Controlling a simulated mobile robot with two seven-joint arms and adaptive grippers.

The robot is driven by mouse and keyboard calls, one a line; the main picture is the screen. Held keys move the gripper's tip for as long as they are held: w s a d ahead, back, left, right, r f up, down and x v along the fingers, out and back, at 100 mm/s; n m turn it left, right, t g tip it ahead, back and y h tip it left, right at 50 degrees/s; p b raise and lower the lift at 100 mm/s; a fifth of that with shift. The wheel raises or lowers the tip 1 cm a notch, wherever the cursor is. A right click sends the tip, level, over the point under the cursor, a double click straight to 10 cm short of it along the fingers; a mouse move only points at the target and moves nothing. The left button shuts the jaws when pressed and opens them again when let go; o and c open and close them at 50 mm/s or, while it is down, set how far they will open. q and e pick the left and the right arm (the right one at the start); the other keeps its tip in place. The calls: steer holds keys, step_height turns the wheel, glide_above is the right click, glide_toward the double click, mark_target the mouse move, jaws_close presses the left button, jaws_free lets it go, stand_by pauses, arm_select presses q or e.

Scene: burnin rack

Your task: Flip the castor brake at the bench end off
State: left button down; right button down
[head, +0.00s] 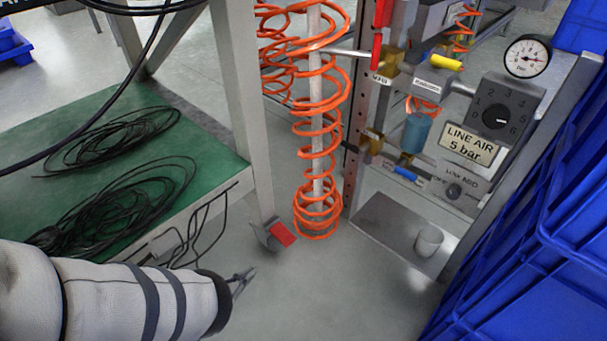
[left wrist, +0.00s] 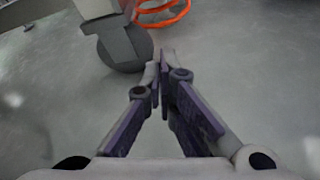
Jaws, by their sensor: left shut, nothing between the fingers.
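The castor at the bench end (head: 268,238) stands on the floor at the foot of the bench leg, with a red brake pedal (head: 282,233) on its right side. The dark castor wheel also shows in the left wrist view (left wrist: 124,52), at the upper left; no red shows on it there. My left gripper (head: 247,274) is low over the floor, a little below and left of the castor in the head view. Its fingers are closed together with nothing between them, as the left wrist view shows (left wrist: 160,68), and they look apart from the castor. My right gripper is not in view.
An orange coiled hose (head: 317,190) hangs just right of the castor. The bench shelf (head: 95,195) holds black cable coils, with loose cables hanging at its edge. A panel frame, a floor plate (head: 385,222) with a white cup (head: 429,241), and blue crates (head: 540,250) stand right.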

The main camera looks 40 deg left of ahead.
mark_target(282, 234)
arm_select(q)
steer(key=shift+w+d, duration=0.15)
steer(key=shift+w, duration=0.15)
steer(key=b+x, duration=0.4)
steer(key=x, duration=0.6)
steer(key=shift+b, duration=0.4)
steer(key=r+p, duration=0.1)
steer(key=r, duration=0.1)
steer(key=d+r+p, duration=0.1)
steer(key=r, duration=0.1)
steer(key=shift+s+p, duration=0.1)
steer(key=shift+p, duration=0.2)
